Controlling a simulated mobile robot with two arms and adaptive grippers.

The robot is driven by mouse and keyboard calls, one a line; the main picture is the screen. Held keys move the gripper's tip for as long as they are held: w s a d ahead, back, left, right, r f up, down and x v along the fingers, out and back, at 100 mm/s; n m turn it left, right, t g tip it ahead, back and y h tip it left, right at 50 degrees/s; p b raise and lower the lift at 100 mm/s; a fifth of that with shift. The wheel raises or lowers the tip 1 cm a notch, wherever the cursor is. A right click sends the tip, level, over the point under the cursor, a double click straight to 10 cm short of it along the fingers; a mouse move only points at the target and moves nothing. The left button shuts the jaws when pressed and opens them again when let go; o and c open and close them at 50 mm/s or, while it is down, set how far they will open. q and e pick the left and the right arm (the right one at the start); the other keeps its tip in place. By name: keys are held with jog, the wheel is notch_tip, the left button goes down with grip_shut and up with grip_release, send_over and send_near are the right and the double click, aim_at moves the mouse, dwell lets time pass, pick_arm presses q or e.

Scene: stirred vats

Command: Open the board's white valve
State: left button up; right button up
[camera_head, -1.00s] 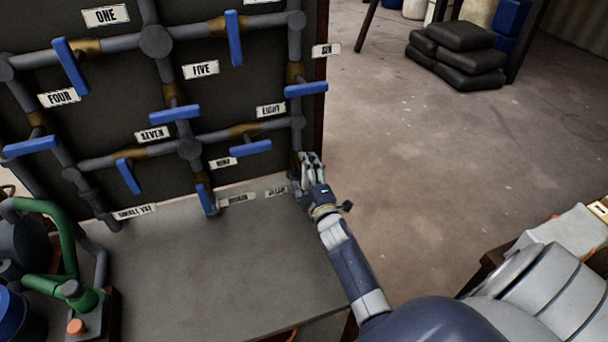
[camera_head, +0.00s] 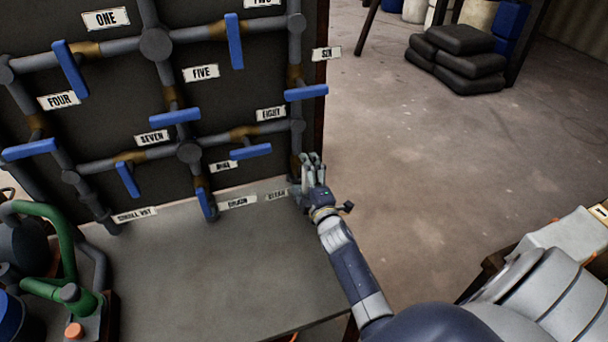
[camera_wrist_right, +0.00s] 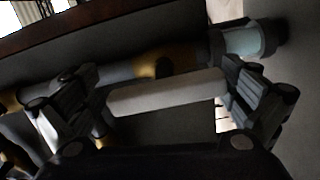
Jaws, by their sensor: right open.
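The white valve's handle (camera_wrist_right: 168,92) shows in the right wrist view as a pale bar lying across the space between my right gripper's fingers. My right gripper (camera_head: 312,160) is open at the lower right corner of the dark board (camera_head: 225,70), beside the lowest pipe end. In the wrist view its two fingers stand apart, one near each end of the bar; I cannot tell whether either touches it. In the head view the white handle is hidden or too small to make out behind the gripper. My left gripper is not in view.
Several blue valve handles, such as one at label EIGHT (camera_head: 306,92) and one at NINE (camera_head: 250,151), sit on the board's grey pipes. A grey tabletop (camera_head: 230,270) lies below. Green pipework (camera_head: 65,245) stands at left.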

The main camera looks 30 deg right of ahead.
jog(key=shift+s+f, duration=0.15)
jog(key=shift+s, duration=0.05)
jog(key=shift+s+a, duration=0.15)
jog(key=shift+s, duration=0.2)
jog(key=v, duration=1.1)
